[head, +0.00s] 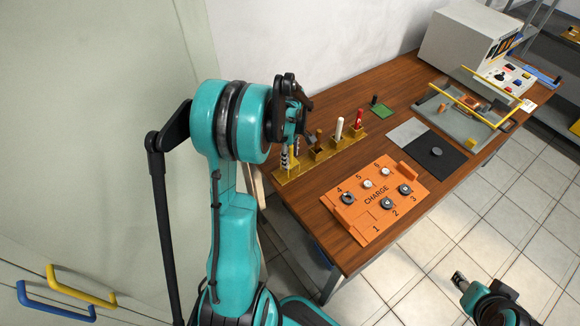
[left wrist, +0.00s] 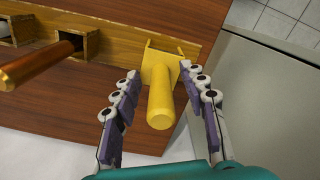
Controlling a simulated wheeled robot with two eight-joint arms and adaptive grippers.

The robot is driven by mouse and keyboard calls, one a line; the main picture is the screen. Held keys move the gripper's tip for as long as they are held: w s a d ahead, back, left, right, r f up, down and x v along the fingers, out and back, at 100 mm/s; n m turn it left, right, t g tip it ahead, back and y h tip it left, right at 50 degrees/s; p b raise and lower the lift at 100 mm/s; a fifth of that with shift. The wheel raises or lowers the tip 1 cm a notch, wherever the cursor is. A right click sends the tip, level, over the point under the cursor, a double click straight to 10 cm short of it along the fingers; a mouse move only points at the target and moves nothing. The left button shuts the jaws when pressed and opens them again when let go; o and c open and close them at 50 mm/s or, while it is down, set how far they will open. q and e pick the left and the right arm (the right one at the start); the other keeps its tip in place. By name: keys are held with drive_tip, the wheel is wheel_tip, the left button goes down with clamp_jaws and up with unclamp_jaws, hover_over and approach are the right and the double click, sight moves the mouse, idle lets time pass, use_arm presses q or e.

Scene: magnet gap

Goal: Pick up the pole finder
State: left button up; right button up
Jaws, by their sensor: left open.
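A yellow rod-shaped handle (left wrist: 161,98) stands in the yellow end holder of a wooden rack (left wrist: 110,32). I cannot tell for certain whether it is the pole finder. My left gripper (left wrist: 158,82) is open, with one finger on each side of the handle and gaps showing between. In the head view my left gripper (head: 298,112) is above the near left end of the rack (head: 329,149) and partly hides what stands there. My right gripper (head: 460,281) is at the lower right, away from the table; its opening is unclear.
The rack also holds a brown rod (head: 318,138), a white rod (head: 339,128) and a red rod (head: 359,119). An orange CHARGE board (head: 376,213) with several round pieces lies nearby. A dark mat (head: 432,156) and a grey tray with yellow bars (head: 462,120) are farther right.

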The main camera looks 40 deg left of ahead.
use_arm(q)
clamp_jaws()
idle(0.3)
